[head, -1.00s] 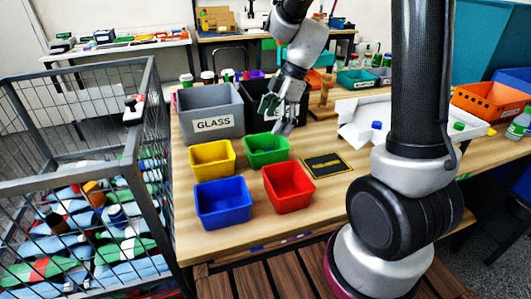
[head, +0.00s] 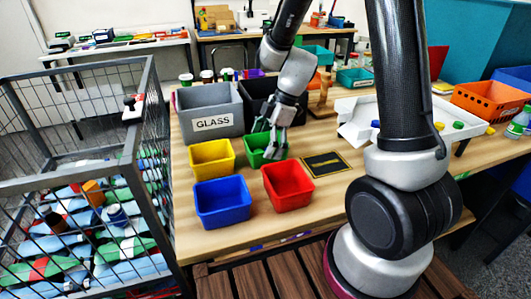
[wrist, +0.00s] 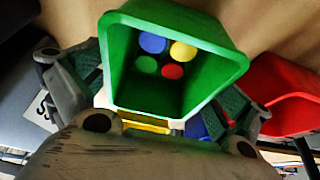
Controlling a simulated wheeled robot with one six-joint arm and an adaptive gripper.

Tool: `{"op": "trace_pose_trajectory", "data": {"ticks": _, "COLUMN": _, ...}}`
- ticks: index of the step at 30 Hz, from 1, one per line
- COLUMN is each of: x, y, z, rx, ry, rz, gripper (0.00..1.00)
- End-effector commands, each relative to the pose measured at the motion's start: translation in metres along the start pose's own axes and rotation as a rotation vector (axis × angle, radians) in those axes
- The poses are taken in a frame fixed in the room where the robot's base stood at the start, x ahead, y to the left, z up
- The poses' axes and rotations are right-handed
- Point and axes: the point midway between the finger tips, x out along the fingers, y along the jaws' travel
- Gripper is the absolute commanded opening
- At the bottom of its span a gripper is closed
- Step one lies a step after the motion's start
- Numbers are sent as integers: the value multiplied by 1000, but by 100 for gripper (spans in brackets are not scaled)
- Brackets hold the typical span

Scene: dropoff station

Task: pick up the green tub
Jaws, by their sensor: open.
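The green tub (head: 254,159) stands on the table behind the red tub and right of the yellow tub. My gripper (head: 272,150) is open and low over it, hiding part of its opening. In the wrist view the tub (wrist: 121,62) lies between my spread fingers (wrist: 165,95), its opening facing the camera. Several round coloured pieces, blue, yellow, green and red, show at its bottom. I cannot tell whether a finger touches the tub.
Yellow (head: 212,161), blue (head: 222,205) and red (head: 288,188) tubs stand close by. A grey GLASS bin (head: 212,122) and a black bin (head: 257,92) stand behind. A black mat (head: 327,165) lies to the right. A wire cage (head: 158,150) borders the table's left.

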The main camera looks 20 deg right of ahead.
Motion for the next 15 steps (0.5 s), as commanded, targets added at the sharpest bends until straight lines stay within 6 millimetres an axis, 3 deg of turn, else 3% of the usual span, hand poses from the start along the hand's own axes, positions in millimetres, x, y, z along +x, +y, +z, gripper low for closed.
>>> {"op": "trace_pose_trajectory", "data": {"ticks": 15, "x": 4, "y": 0, "z": 2, "rx": 0, "ry": 0, "rz": 0, "gripper": 100}}
